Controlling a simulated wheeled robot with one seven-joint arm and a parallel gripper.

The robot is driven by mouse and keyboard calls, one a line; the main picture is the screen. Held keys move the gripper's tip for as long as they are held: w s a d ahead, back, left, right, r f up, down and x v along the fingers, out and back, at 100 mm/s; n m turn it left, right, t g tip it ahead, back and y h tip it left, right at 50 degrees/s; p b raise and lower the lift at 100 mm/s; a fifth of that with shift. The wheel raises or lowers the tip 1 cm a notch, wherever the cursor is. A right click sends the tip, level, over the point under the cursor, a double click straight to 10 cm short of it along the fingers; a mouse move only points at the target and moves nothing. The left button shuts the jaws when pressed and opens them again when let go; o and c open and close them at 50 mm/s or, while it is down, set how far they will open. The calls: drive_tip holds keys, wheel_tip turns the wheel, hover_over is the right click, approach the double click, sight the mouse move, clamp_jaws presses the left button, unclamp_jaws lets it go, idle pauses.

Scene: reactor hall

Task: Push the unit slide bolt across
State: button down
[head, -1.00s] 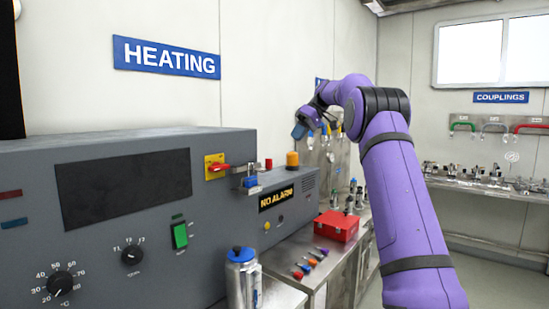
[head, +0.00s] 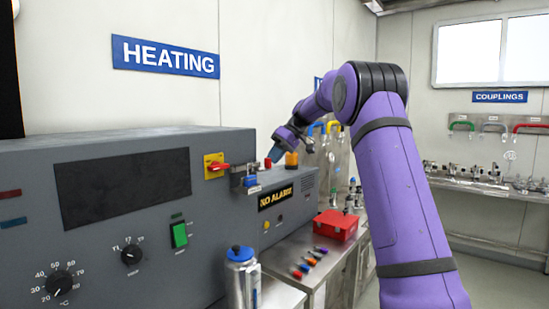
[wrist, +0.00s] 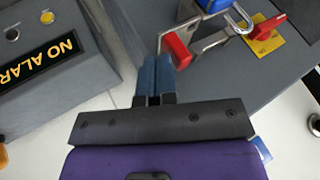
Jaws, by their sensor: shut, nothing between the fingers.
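The slide bolt is a metal bar with a red end knob (wrist: 178,48), on the grey heating unit. In the head view its metal part (head: 240,179) sits right of the yellow-plated red switch, and the knob (head: 268,162) is at its right end. A blue padlock (wrist: 213,4) with an open-looking metal shackle is beside the bolt. My gripper (wrist: 156,58) has its blue fingers shut together and empty. The fingertips are close beside the red knob; I cannot tell if they touch. In the head view my gripper (head: 274,156) is right by the knob.
The red switch on its yellow plate (head: 216,167) is close left of the bolt. An orange cylinder (head: 291,158) stands behind, near the gripper. The NO ALARM box (head: 277,197) is to the right. A red box (head: 335,225) and several coloured items lie on the bench below.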

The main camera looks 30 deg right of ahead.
sight(264, 169)
drive_tip(key=a, duration=0.1)
drive_tip(key=s+a, duration=0.1)
drive_tip(key=a, duration=0.2)
drive_tip(key=shift+s+a, duration=0.1)
drive_tip(key=shift+s, duration=0.15)
drive_tip(key=shift+s+a+f, duration=0.1)
drive_tip(key=shift+a, duration=0.25)
